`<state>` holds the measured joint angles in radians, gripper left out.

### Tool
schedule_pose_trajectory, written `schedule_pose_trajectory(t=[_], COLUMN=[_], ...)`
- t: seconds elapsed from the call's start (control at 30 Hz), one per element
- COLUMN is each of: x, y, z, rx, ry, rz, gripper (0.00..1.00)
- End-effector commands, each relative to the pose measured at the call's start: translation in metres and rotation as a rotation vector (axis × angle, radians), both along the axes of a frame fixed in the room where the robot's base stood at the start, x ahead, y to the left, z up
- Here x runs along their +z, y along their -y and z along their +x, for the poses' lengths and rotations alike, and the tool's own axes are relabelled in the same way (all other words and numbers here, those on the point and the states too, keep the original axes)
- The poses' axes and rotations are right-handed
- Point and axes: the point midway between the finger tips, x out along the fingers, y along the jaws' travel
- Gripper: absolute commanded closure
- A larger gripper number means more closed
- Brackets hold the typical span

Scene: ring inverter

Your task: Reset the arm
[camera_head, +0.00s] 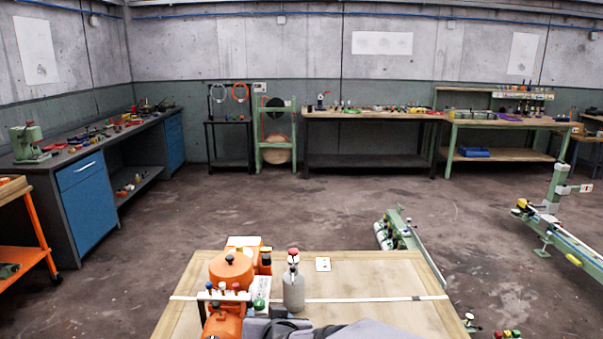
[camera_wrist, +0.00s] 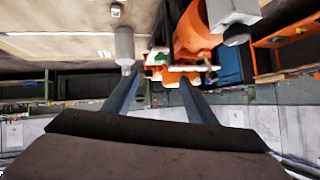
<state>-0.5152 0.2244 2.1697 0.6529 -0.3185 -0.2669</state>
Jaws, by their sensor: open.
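My gripper (camera_wrist: 158,80) is open in the wrist view, its two blue-grey fingers apart with nothing between them. That view appears upside down. In the head view, grey parts of my arm and gripper show at the bottom edge, low over the front of the wooden table (camera_head: 370,283); the fingertips cannot be made out there. An orange machine (camera_head: 231,270) with several coloured knobs stands left of my gripper. The cylinder (camera_wrist: 124,45) and the orange machine (camera_wrist: 192,38) also show in the wrist view.
A small white plate (camera_head: 323,264) lies on the table, whose right side is clear. Blue cabinets (camera_head: 88,205) line the left wall, and workbenches (camera_head: 372,114) line the back. Open floor lies between.

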Motion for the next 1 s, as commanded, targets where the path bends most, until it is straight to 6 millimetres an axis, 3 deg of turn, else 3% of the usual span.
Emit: schedule_pose_trajectory(t=[0.03, 0.17, 0.3, 0.47, 0.6, 0.7, 1.0], x=[0.009, -0.001, -0.009, -0.01, -0.024, -0.026, -0.027], y=[0.024, 0.078, 0.138, 0.189, 0.211, 0.22, 0.225], z=[-0.012, -0.06, -0.129, -0.2, -0.246, -0.264, -0.274], rx=[0.005, 0.022, 0.002, -0.047, -0.042, -0.043, -0.042], ry=[-0.073, -0.292, -0.538, -0.763, -0.899, -0.951, -0.98], rz=[-0.013, -0.059, -0.118, -0.174, -0.233, -0.256, -0.27], gripper=[0.49, 0.49, 0.49, 0.49, 0.49, 0.49, 0.49])
